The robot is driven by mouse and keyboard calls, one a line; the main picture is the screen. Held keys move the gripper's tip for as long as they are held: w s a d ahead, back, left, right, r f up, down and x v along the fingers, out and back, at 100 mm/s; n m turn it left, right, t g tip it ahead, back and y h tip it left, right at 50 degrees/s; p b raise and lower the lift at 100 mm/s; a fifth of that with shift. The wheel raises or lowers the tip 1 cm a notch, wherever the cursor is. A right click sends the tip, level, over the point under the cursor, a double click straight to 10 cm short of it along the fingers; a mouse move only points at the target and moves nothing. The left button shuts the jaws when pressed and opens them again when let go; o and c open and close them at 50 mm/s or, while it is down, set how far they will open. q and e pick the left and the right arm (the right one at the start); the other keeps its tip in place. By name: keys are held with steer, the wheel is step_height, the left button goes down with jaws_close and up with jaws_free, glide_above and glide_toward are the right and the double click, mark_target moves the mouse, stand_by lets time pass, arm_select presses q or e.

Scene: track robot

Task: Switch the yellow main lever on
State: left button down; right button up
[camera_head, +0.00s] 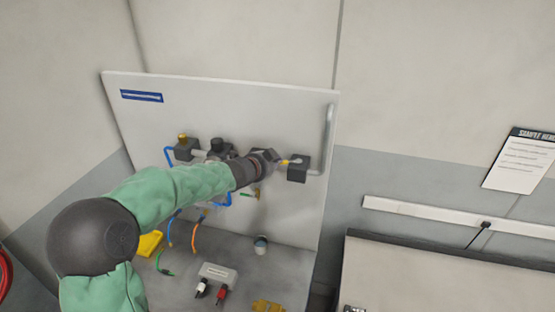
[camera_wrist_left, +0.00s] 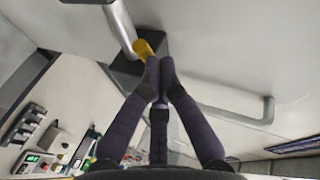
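A yellow lever (camera_head: 286,162) sits at a black valve block (camera_head: 299,170) on the right of the white panel in the head view. In the left wrist view, the yellow lever (camera_wrist_left: 144,48) sticks out from the block (camera_wrist_left: 126,68) beside a grey pipe. My left gripper (camera_head: 274,159) is right at the lever. In the wrist view its dark fingertips (camera_wrist_left: 160,68) are drawn together, with the lever just left of them. The fingertips look very close to it or touching; no lever shows between them. My right gripper is in neither view.
The white panel (camera_head: 222,97) carries another black block with a yellow knob (camera_head: 183,138), pipes and blue hoses. Below on the grey bench stand a grey box (camera_head: 218,272), a yellow item (camera_head: 150,243) and loose cables. A second table (camera_head: 430,275) is at the right.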

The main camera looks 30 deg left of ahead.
arm_select(q)
steer(key=shift+w+a+f, duration=0.1)
steer(key=shift+w+a, duration=0.05)
steer(key=shift+a, duration=0.05)
steer(key=shift+d, duration=0.15)
steer(key=shift+w+d+b, duration=0.5)
steer(key=shift+d, duration=0.05)
